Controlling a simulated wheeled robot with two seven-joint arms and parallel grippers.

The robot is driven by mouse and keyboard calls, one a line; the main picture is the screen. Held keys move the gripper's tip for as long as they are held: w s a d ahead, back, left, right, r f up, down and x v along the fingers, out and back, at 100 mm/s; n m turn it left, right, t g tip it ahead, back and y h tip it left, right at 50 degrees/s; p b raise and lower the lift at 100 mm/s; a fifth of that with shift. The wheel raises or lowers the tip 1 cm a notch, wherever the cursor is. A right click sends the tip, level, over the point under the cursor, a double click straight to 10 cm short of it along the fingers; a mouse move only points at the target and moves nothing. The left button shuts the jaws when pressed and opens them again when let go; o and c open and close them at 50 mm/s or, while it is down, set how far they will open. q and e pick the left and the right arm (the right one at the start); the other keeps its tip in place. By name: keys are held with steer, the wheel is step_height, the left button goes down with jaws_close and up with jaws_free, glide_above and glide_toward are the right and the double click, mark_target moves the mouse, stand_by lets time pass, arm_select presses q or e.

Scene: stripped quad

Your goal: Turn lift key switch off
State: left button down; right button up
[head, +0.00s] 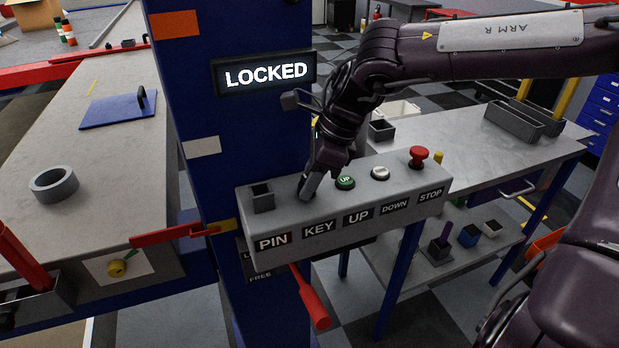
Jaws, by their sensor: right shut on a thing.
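A grey control box (345,213) is fixed to a blue post, with labels PIN, KEY, UP, DOWN and STOP along its front. My right gripper (309,188) reaches down onto the box top above the KEY label and is shut on the key switch there. The fingers hide the key switch, so its turn position cannot be told. A lit display (264,75) on the post reads LOCKED. My left gripper is not in view.
The green UP button (345,182), white DOWN button (380,173) and red STOP button (418,157) stand right of my gripper. A square PIN socket (262,197) is to its left. A red lever (312,300) hangs below. Benches stand on both sides.

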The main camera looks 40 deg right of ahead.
steer(key=o, duration=0.9)
steer(key=shift+o, duration=0.2)
steer(key=v, duration=0.7)
steer(key=shift+d+r, duration=0.2)
steer(key=shift+r, duration=0.15)
steer(key=shift+s, duration=0.1)
